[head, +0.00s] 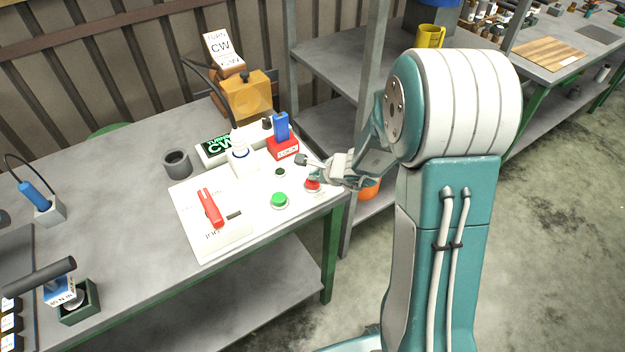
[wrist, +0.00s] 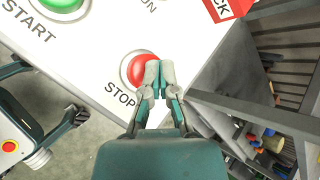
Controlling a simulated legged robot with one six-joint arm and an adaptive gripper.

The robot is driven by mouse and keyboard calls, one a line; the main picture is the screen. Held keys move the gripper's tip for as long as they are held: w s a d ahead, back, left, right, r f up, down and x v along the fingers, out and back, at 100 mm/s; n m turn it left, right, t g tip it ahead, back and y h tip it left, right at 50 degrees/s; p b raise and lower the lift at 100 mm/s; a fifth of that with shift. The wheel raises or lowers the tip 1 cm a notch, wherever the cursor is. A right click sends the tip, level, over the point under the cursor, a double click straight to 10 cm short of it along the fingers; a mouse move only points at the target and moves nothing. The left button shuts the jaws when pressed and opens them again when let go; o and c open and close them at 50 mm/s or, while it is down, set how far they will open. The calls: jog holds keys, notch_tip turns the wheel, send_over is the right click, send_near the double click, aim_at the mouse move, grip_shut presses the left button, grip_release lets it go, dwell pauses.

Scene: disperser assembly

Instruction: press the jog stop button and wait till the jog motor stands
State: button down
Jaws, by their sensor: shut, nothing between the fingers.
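The red stop button (head: 312,184) sits near the right edge of the white control panel (head: 190,212). In the wrist view the red stop button (wrist: 134,68) has a pale ring and the word STOP beside it. My gripper (head: 303,161) is shut and empty, above the panel by the button. In the wrist view my gripper's closed fingertips (wrist: 160,72) overlap the button's right edge; I cannot tell whether they touch it. The green start button (head: 279,200) is left of the stop button. I cannot tell which device is the jog motor or whether anything turns.
A red lever (head: 210,208) lies on the panel. A red block (head: 284,153) with a blue piece (head: 281,127) stands behind the buttons. A grey shelf (head: 340,68) stands behind my arm.

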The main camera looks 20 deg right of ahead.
jog(key=shift+r, duration=0.6)
jog(key=shift+r, duration=0.1)
jog(key=shift+r, duration=2.4)
